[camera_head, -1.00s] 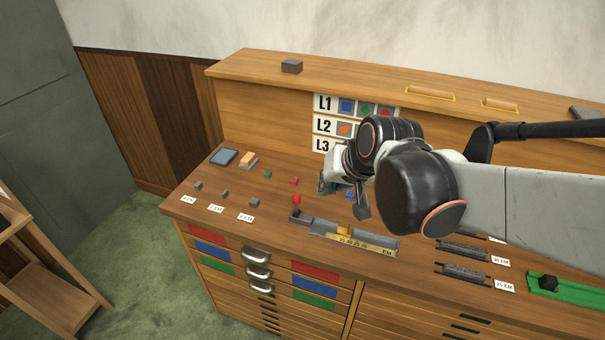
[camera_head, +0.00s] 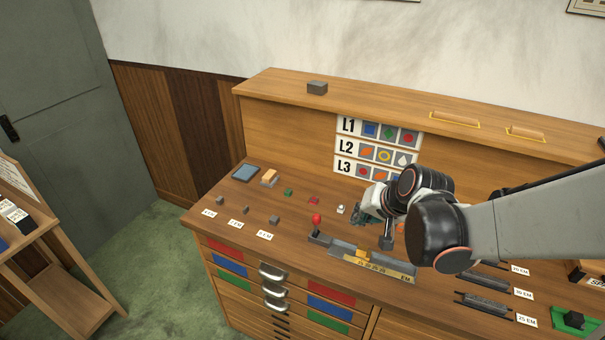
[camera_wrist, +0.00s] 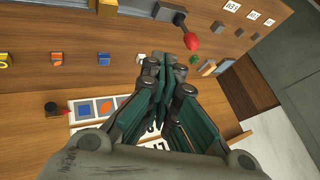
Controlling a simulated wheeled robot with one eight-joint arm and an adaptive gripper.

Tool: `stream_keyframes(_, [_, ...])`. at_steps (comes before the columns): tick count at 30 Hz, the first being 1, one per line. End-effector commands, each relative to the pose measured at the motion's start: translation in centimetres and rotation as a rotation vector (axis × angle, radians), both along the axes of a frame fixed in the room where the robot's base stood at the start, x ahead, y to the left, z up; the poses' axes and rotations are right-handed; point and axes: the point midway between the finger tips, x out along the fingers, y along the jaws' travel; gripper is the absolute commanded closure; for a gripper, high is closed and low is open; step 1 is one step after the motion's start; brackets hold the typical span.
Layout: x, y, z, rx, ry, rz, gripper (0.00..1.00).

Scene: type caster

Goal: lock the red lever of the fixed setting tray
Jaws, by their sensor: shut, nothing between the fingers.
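The fixed setting tray (camera_head: 345,252) is a long grey holder with a yellow slider and a yellow scale strip along the bench's front edge. Its red-knobbed lever (camera_head: 316,219) stands upright at the tray's left end. In the wrist view the red knob (camera_wrist: 191,42) shows just beyond my fingertips, on a dark stem. My gripper (camera_head: 362,217) is shut and empty, to the right of the lever and behind the tray. It also shows in the wrist view (camera_wrist: 166,62), fingers together. A gap to the knob shows in the head view.
A label board (camera_head: 345,150) stands behind. Dark holders (camera_head: 487,282) lie to the right. The bench around the lever is mostly clear.

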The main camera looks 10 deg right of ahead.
Motion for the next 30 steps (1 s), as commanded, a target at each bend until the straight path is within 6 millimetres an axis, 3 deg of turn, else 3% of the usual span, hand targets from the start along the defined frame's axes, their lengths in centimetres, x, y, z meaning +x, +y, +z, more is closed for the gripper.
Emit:
stream_keyframes(5, [0.9, 0.2, -1.2, -0.001, 0.0, 0.001, 1.0])
stream_keyframes(21, [6.0, 1.6, -8.4, -0.001, 0.0, 0.001, 1.0])
stream_keyframes(30, [8.0, 4.5, -8.0, 0.0, -0.001, 0.002, 1.0])
